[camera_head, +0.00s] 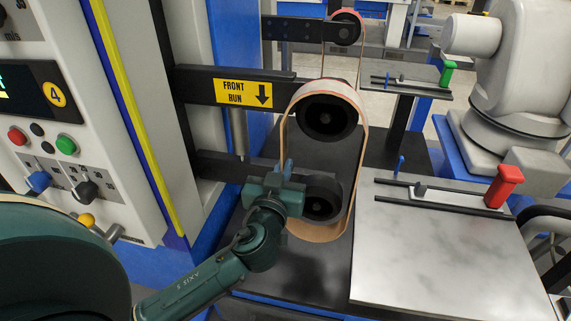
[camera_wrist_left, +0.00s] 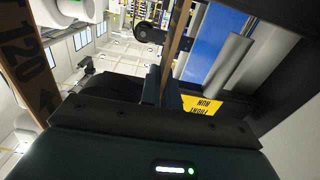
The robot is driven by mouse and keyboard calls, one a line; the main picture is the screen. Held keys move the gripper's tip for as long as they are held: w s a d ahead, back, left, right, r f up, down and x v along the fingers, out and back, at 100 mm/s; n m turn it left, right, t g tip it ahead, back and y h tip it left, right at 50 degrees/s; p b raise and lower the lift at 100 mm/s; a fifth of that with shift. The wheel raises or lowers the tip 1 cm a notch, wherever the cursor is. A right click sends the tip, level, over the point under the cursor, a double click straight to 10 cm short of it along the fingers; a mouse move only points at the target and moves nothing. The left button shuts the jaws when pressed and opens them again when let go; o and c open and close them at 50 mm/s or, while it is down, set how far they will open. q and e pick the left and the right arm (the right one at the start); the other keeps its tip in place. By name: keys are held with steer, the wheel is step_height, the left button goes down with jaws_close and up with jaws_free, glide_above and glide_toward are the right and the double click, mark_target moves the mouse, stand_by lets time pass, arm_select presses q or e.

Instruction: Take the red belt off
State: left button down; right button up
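The red belt (camera_head: 364,150) is a wide loop, tan inside with a reddish outer edge. My left gripper (camera_head: 286,170) is at the belt's left strand, beside the lower wheel. In the left wrist view the fingers (camera_wrist_left: 166,97) stand close together with a belt strand (camera_wrist_left: 177,45) between them, and appear shut on it. Another strand, printed 120, shows at left (camera_wrist_left: 28,70). My right gripper is not in view.
A black arm carries a yellow FRONT RUN sign (camera_head: 243,93) left of the middle wheel. The control panel (camera_head: 60,150) stands at the left. A bare metal plate (camera_head: 440,250) with a red-handled slide (camera_head: 504,185) lies right of the belt. A grey-white machine stands far right.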

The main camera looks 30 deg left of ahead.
arm_select(q)
steer(key=b+v, duration=0.2)
steer(key=v, duration=0.5)
steer(key=shift+s, duration=0.3)
stand_by(0.4)
steer(key=shift+s+d, duration=0.1)
steer(key=shift+b+v, duration=1.1)
steer(key=shift+v, duration=1.8)
